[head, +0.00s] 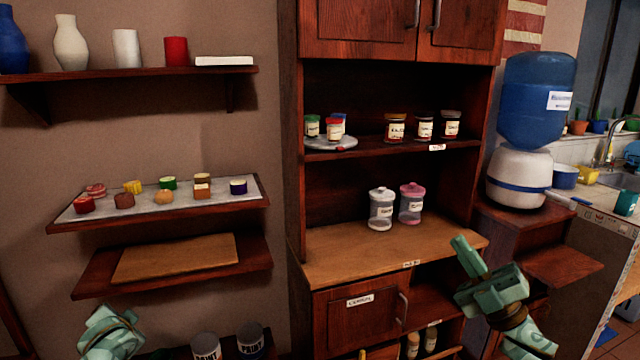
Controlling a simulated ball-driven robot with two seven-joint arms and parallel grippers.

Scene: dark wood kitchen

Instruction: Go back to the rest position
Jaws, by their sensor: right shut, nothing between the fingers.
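My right gripper (463,246) is in the lower right, in front of the wooden cabinet's right edge. Its teal fingers point up and to the left; they are shut and hold nothing. My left gripper (108,335) shows only in part at the bottom left, below the lower wall shelf. Its fingers cannot be made out. Neither gripper is seen touching anything.
The wooden cabinet (330,245) holds lidded jars (381,208) and small labelled jars (395,128). A wall shelf (150,222) at left bears several small items. Paint cans (250,340) stand below. A water dispenser (520,178) is at right.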

